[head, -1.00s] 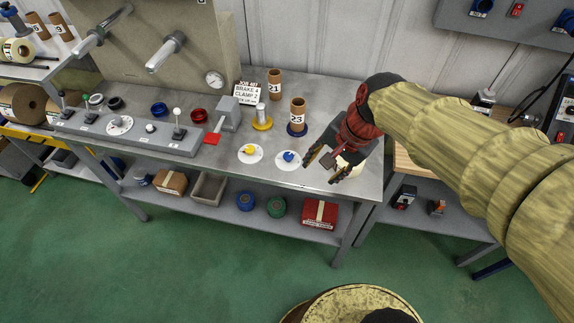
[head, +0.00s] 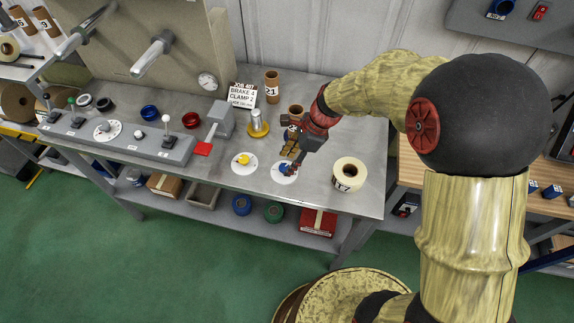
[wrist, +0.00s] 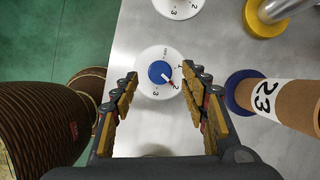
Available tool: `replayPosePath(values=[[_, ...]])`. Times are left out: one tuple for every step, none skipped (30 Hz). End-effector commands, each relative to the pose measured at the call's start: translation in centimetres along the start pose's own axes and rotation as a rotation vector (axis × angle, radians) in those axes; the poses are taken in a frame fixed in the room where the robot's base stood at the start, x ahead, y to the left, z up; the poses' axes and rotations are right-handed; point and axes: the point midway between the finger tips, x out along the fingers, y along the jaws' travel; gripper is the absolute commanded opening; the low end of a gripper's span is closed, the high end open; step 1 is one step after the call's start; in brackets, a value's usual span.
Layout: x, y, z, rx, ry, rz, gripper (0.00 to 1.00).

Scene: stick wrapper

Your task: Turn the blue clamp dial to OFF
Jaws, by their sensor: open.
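The blue clamp dial (wrist: 158,71) sits on a white disc (wrist: 147,85) marked OFF, 1, 2 and 3. In the wrist view OFF is at the top of the disc, and the dial's red-and-white pointer aims lower right, towards the 2. My gripper (wrist: 161,84) is open, with one finger on each side of the disc's lower part; nothing is between the fingers but the view of the dial. In the head view my gripper (head: 290,165) is over the blue dial and partly hides it. I cannot tell whether the fingers touch the dial.
A yellow dial (head: 243,159) is left of the blue one. A tape roll marked T7 (head: 349,174) stands close on the right. The cardboard tube 23 (wrist: 285,100) stands beside my right finger. A yellow-based metal post (head: 257,124) and a sign (head: 241,95) stand behind.

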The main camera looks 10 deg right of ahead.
Motion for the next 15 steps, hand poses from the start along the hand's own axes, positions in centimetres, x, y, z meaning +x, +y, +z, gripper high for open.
replayPosePath(values=[[1.0, 0.0, -0.1, -0.001, 0.000, 0.000, 0.45], [1.3, 0.0, -0.1, -0.001, 0.000, 0.000, 0.45], [1.7, 0.0, 0.0, 0.000, 0.000, 0.000, 0.45], [1.9, 0.0, 0.0, -0.001, -0.001, 0.000, 0.45], [2.1, 0.0, 0.0, -0.001, -0.001, 0.000, 0.45], [2.2, 0.0, 0.0, -0.001, -0.001, -0.001, 0.45], [2.2, 0.0, 0.0, -0.001, -0.001, -0.001, 0.45], [2.2, 0.0, 0.0, -0.001, -0.001, -0.001, 0.45], [2.2, 0.0, 0.0, -0.001, 0.000, -0.002, 0.45], [2.2, -0.1, 0.1, -0.001, 0.000, -0.002, 0.45], [2.2, -0.1, 0.1, -0.001, 0.000, -0.002, 0.45], [2.1, -0.1, 0.1, -0.001, 0.000, -0.002, 0.45], [2.1, -0.1, 0.1, -0.001, 0.000, -0.002, 0.45], [2.1, -0.1, 0.1, -0.001, 0.000, -0.002, 0.43], [2.1, -0.1, 0.0, -0.001, 0.000, -0.002, 0.41]])
